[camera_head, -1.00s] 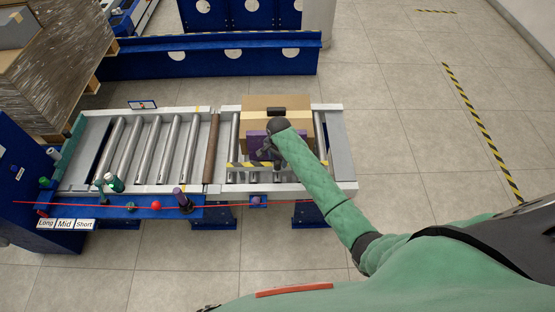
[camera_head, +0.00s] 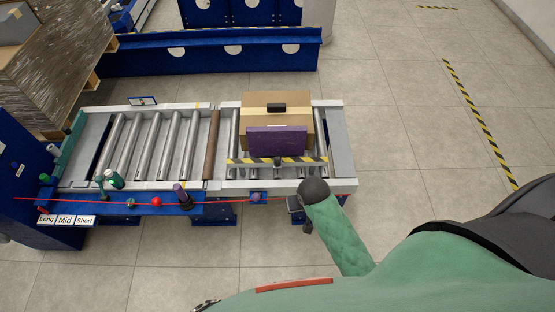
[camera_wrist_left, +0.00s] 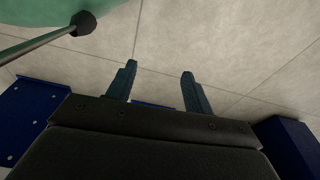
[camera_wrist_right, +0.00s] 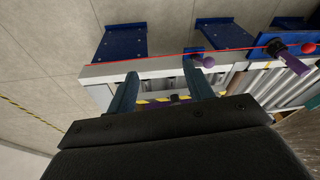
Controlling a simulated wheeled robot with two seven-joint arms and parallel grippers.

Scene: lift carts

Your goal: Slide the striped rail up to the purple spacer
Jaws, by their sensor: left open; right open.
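The striped rail (camera_head: 240,162), yellow and black with a dark knob at its middle, lies across the rollers near the cart's front edge. The purple spacer (camera_head: 277,138) stands upright behind it, at the front of a cardboard box (camera_head: 295,106). A small gap seems to separate rail and spacer. The rail shows partly between the fingers in the right wrist view (camera_wrist_right: 155,101). My right gripper (camera_wrist_right: 161,70) is open and empty, in front of the cart, off the rail; the hand partly hides it in the head view. My left gripper (camera_wrist_left: 159,68) is open and empty over floor.
A roller conveyor (camera_head: 150,150) adjoins the cart on the left. A red line (camera_head: 100,203) runs along the front, with a purple ball (camera_head: 256,197) on a blue bracket. A blue beam (camera_head: 210,58) lies behind. The floor at right is clear.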

